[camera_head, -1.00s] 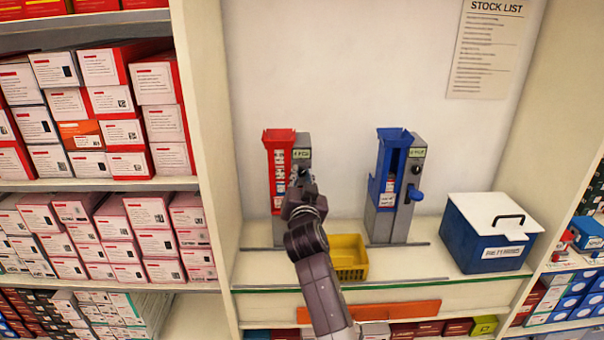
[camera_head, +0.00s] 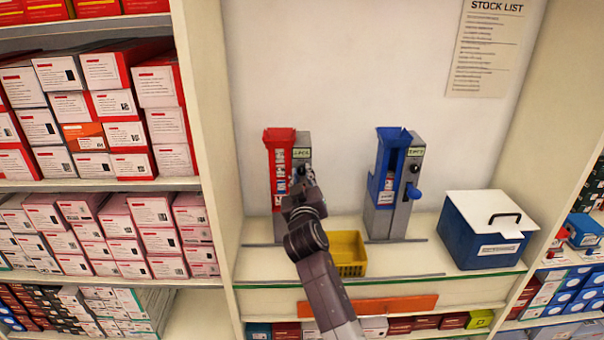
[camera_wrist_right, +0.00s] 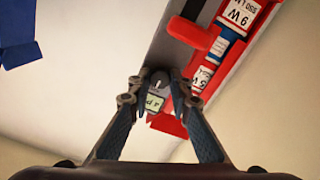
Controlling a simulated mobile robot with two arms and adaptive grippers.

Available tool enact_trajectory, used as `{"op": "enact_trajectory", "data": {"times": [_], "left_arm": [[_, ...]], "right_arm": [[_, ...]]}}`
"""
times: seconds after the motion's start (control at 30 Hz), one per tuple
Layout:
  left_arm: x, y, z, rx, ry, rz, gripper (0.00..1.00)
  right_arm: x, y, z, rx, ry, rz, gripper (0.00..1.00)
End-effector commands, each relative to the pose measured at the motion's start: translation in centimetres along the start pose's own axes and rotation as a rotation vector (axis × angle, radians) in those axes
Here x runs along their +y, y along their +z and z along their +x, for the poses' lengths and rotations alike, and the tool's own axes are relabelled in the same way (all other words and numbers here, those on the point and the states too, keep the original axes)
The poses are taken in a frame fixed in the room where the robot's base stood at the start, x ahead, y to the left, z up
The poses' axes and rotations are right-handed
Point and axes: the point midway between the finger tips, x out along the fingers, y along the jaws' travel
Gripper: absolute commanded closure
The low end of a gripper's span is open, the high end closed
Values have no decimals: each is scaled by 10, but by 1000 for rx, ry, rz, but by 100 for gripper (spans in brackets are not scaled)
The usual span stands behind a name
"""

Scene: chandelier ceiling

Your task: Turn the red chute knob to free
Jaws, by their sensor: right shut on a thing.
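The red chute (camera_head: 279,165) stands on the shelf at the left of the bay, with a grey body and a small label (camera_head: 301,153) at its top. My right gripper (camera_head: 305,178) is in front of the grey body, just below that label, and hides much of it in the head view. In the right wrist view, my right gripper (camera_wrist_right: 159,88) is shut on the small dark knob (camera_wrist_right: 158,76) next to the label (camera_wrist_right: 157,104). A red lever (camera_wrist_right: 194,36) juts out beside the knob, apart from the fingers. The knob's setting cannot be read. My left gripper is not in view.
A blue chute (camera_head: 384,185) with a blue lever stands to the right. A yellow basket (camera_head: 348,262) sits below the red chute, close to my right arm. A blue box with a white lid (camera_head: 492,217) is farther right. Boxed shelves (camera_head: 90,130) fill the left.

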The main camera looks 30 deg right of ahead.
Motion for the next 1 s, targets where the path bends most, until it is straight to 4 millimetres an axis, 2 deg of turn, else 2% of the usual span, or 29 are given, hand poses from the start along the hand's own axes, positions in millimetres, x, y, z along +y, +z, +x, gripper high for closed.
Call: {"op": "enact_trajectory", "data": {"times": [0.57, 0.6, 0.7, 1.0], "left_arm": [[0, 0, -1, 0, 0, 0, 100], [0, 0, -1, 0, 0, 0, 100], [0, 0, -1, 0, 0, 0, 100], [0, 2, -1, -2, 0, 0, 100]], "right_arm": [[0, 0, 0, 0, 0, -30, 100], [0, 0, 0, 0, 0, -30, 77], [0, 0, 0, 0, 0, -29, 66], [0, 0, 0, 0, 0, -27, 64]]}}
